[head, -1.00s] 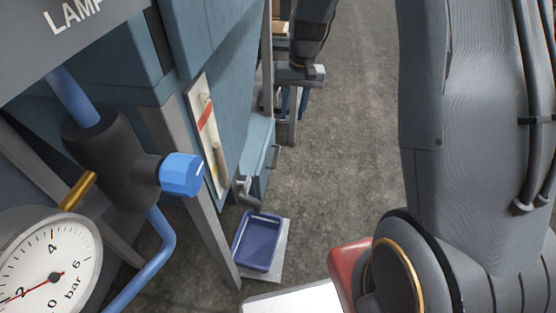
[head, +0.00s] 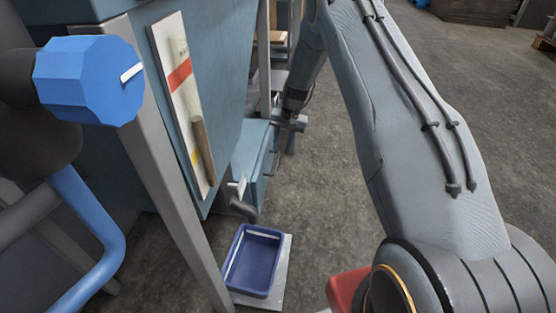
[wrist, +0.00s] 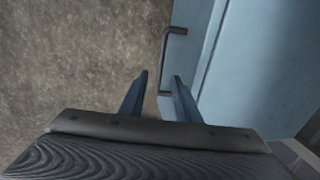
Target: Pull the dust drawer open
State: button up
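The dust drawer (head: 251,163) is a blue-teal box low on the machine's side in the head view. Its front (wrist: 203,45) also shows in the wrist view, at the right. A dark bar handle (wrist: 168,58) stands off that front. My gripper (wrist: 161,75) is open, with two dark blue-grey fingers and nothing held. The handle's lower end appears in the gap between the fingertips, its upper end beyond them. I cannot tell the depth between fingers and handle. In the head view my gripper (head: 292,123) is small, close by the drawer, and partly hidden by my arm.
A blue tray (head: 254,263) on a pale plate stands on the floor below a dark spout (head: 243,208). A grey post (head: 165,165) and a blue valve knob (head: 88,80) are at the left. Concrete floor lies open right of the machine.

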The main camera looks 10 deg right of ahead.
aim_at(277, 161)
jog(key=f, duration=0.2)
jog(key=a+f+b, duration=0.1)
jog(key=f, duration=0.1)
jog(key=f+b, duration=0.1)
jog(key=f, duration=0.1)
jog(key=shift+w+a+f, duration=0.15)
jog(key=shift+w+f, duration=0.1)
jog(key=shift+f, duration=0.05)
jog(key=shift+c, duration=0.2)
grip_shut()
